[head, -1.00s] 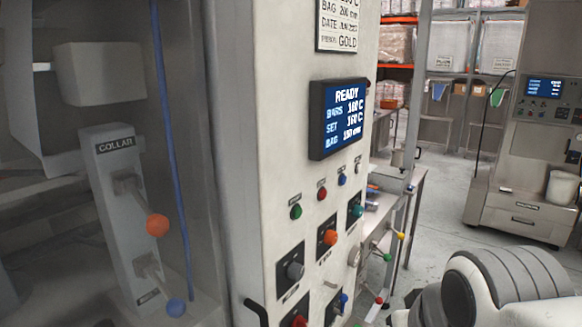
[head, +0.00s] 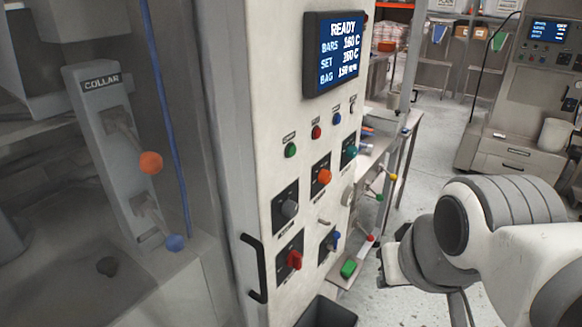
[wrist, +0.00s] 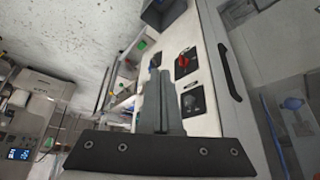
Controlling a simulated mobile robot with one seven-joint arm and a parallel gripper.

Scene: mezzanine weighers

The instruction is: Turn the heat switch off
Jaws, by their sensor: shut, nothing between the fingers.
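The white control panel (head: 265,175) carries several rotary knobs on dark plates: a grey knob (head: 289,209), an orange knob (head: 324,177), a teal knob (head: 349,153), a red knob (head: 294,260) and a blue knob (head: 335,239). Their labels are too small to read, so I cannot tell which is the heat switch. My gripper (head: 382,268) is right of the panel, apart from it. In the wrist view my gripper (wrist: 161,74) is shut and empty, pointing along the panel face, with the red knob (wrist: 185,60) and grey knob (wrist: 191,102) beside it.
A display (head: 335,53) above the knobs reads READY, with 160 C settings. A black handle (head: 252,268) sticks out at the panel's lower left. A dark bin (head: 328,312) stands below. A bench (head: 400,150) with coloured-ended levers is behind.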

